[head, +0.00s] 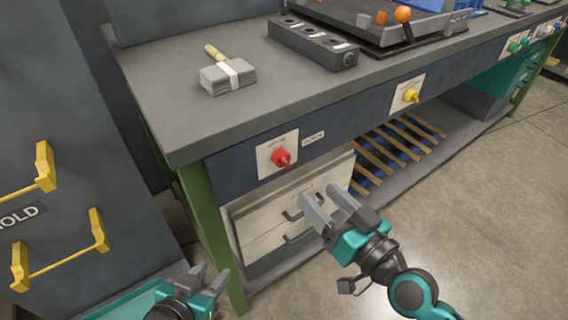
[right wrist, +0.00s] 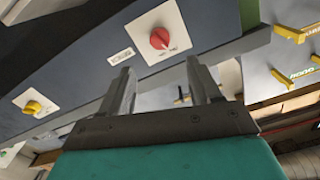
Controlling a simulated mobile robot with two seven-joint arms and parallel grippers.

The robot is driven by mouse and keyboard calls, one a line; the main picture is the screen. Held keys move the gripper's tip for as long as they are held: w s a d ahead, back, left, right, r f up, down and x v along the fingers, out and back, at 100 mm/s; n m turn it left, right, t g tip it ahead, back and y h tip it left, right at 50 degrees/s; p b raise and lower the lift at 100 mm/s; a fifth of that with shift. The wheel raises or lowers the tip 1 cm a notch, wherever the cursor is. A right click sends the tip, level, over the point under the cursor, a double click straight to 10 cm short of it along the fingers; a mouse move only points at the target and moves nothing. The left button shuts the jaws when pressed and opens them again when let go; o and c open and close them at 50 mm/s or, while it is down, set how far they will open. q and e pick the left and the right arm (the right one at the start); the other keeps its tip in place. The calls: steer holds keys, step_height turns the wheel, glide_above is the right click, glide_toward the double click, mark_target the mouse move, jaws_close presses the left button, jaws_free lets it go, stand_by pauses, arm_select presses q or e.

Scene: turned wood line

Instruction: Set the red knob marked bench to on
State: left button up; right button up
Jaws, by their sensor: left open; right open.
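The red knob (head: 281,158) sits on a pale square plate (head: 264,160) on the front apron of the workbench (head: 225,168). In the right wrist view the red knob (right wrist: 160,38) is ahead of the fingers, near the top middle. The writing on its plate is too small to read. My right gripper (head: 328,200) is open and empty, below and to the right of the knob, apart from it. It also shows in the right wrist view (right wrist: 158,85). My left gripper (head: 208,278) is open at the bottom left, away from the knob.
A yellow knob (head: 410,95) is on another plate further right along the apron. White drawers (head: 275,225) with dark handles are under the bench. A grey cabinet with yellow handles (head: 95,230) stands at left. A mallet (head: 227,75) lies on the benchtop. Floor at right is clear.

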mark_target(288, 163)
steer(key=x, duration=1)
steer(key=shift+w+a, duration=0.15)
steer(key=shift+w, duration=0.1)
steer(key=shift+c, duration=0.3)
steer(key=c, duration=1)
steer(key=shift+m, duration=0.4)
steer(key=m, duration=0.3)
steer(key=shift+m+p, duration=0.3)
steer(key=shift+m, duration=2.2)
